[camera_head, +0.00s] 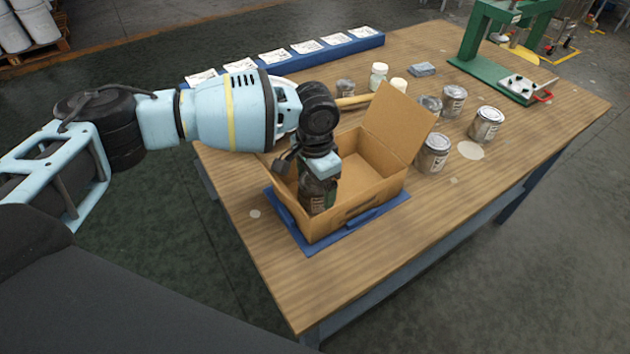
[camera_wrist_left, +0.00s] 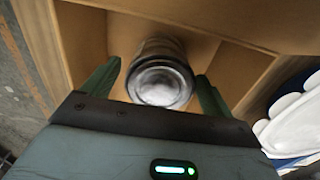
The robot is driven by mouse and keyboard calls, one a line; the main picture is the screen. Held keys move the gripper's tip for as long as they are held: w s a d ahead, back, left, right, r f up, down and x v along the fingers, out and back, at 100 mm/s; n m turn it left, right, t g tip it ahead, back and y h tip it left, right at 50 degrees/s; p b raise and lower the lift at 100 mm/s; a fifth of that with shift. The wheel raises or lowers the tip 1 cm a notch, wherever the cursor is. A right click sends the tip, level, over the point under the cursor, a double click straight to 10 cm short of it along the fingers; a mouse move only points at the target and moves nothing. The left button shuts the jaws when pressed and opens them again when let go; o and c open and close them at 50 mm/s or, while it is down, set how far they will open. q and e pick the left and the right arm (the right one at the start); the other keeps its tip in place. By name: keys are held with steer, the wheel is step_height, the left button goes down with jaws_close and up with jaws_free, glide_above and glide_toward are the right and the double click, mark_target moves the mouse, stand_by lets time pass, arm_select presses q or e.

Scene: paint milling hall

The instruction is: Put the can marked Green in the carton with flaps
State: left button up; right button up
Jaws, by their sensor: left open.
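The open cardboard carton (camera_head: 372,192) stands on a blue mat (camera_head: 385,212) on the table, with a tall flap (camera_head: 400,122) up at its back right. My left gripper (camera_head: 318,190) reaches down into its left part. A metal can (camera_wrist_left: 160,80) is inside the carton, between my two open fingers in the left wrist view (camera_wrist_left: 160,95). Its lid faces the camera; fingers appear to be beside it with small gaps. I cannot read its label, so I cannot tell whether it is marked Green. My right gripper is not in view.
Several labelled cans (camera_head: 434,152) stand right of and behind the carton. A green press (camera_head: 500,45) stands at the far right. A blue strip with white cards (camera_head: 320,47) runs along the back edge. The table's front right is clear.

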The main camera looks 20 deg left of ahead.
arm_select(q)
step_height(320, 180, up, 12)
steer(key=shift+r+p, duration=0.15)
steer(key=shift+p, duration=0.3)
